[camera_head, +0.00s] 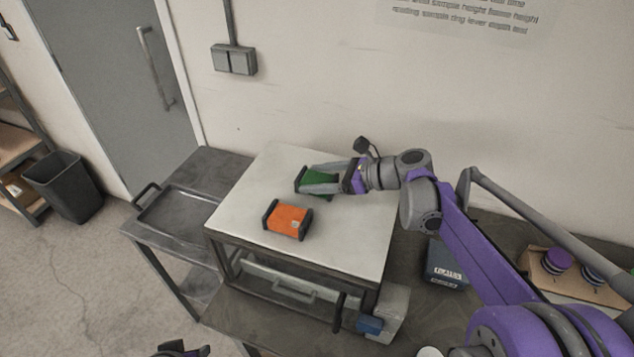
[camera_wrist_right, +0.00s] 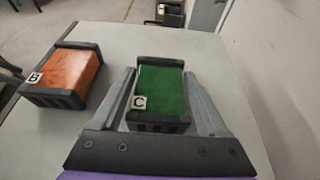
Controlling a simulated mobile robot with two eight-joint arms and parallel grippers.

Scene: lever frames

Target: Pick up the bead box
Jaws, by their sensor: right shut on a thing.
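A green box with dark end pieces (camera_head: 319,178) lies on the white-topped stand, and in the right wrist view the green box (camera_wrist_right: 164,88) bears the label C. My right gripper (camera_head: 306,178) is shut on the green box, one finger along each side. In the right wrist view the box sits between the fingers of the right gripper (camera_wrist_right: 160,74). I cannot tell whether the box is clear of the top. An orange box (camera_head: 287,221), labelled B in the right wrist view (camera_wrist_right: 66,76), lies apart. No label names a bead box. A dark piece at the lower edge may be my left gripper (camera_head: 180,349).
The white-topped stand (camera_head: 240,228) has bare room around the boxes. A dark tray (camera_head: 175,212) lies on the lower table at left. A blue-grey box (camera_head: 445,266) and a board with purple pieces (camera_head: 545,283) are at right.

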